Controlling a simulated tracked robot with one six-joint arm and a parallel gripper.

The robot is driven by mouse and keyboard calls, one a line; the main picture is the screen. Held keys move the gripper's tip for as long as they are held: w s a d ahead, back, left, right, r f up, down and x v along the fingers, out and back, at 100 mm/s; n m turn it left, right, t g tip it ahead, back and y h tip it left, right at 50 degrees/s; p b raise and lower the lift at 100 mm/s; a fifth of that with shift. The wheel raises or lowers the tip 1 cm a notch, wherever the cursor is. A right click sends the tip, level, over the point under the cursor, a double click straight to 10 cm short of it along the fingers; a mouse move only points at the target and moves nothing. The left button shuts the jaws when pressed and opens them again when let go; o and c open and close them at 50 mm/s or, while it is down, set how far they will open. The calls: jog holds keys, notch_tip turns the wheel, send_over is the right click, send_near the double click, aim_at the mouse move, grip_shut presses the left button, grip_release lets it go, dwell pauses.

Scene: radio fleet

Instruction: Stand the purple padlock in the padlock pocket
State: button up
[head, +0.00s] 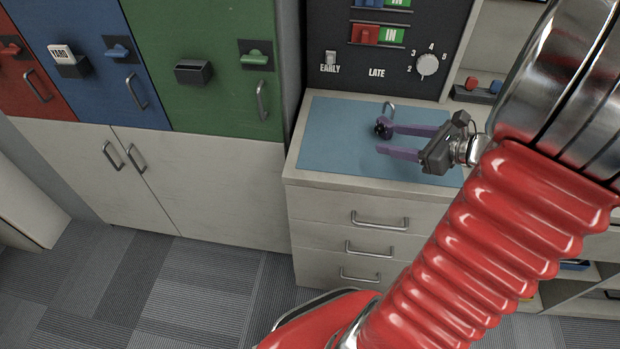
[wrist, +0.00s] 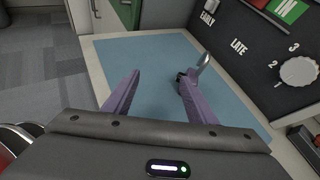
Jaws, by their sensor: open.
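The padlock shows only in part at the tip of my gripper's far finger. Its silver shackle (head: 389,106) stands up beyond that finger, and a dark part (head: 382,129) shows at the fingertip. In the wrist view the shackle (wrist: 204,62) rises just beyond the right fingertip. Most of its body is hidden, and I cannot tell whether the finger touches it. My gripper (head: 384,140) has purple fingers spread wide over the blue mat, with nothing between them. I cannot tell which holder is the padlock pocket; a dark box (head: 193,72) is fixed on the green door.
The blue mat (head: 335,135) covers the drawer cabinet top and is otherwise clear. A dark panel (head: 330,35) with switches and a dial (head: 428,64) stands behind. The blue door carries a holder with a YARD card (head: 61,54). Door handles stick out at left.

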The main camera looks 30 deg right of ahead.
jog(key=a+n+g, duration=0.1)
jog(key=a+n, duration=0.1)
jog(key=a, duration=0.2)
jog(key=a+r+n+g+y, duration=0.1)
jog(key=a+n, duration=0.2)
jog(key=a, duration=0.1)
jog(key=a+n+g, duration=0.2)
jog(key=a, duration=0.2)
jog(key=shift+w+r+n+y, duration=0.2)
jog(key=shift+w+n+y, duration=0.1)
jog(key=shift+w, duration=0.05)
jog(key=s+a+r+n+g+h, duration=0.1)
jog(key=s+a+r+n+h, duration=0.2)
jog(key=a+n, duration=0.5)
jog(key=s+a+r+n+g+h, duration=0.1)
jog(key=s+a+n, duration=0.5)
jog(key=n, duration=0.9)
jog(key=shift+a+r+h, duration=0.9)
jog(key=shift+a+r, duration=0.1)
jog(key=shift+r, duration=0.25)
jog(key=shift+c, duration=0.4)
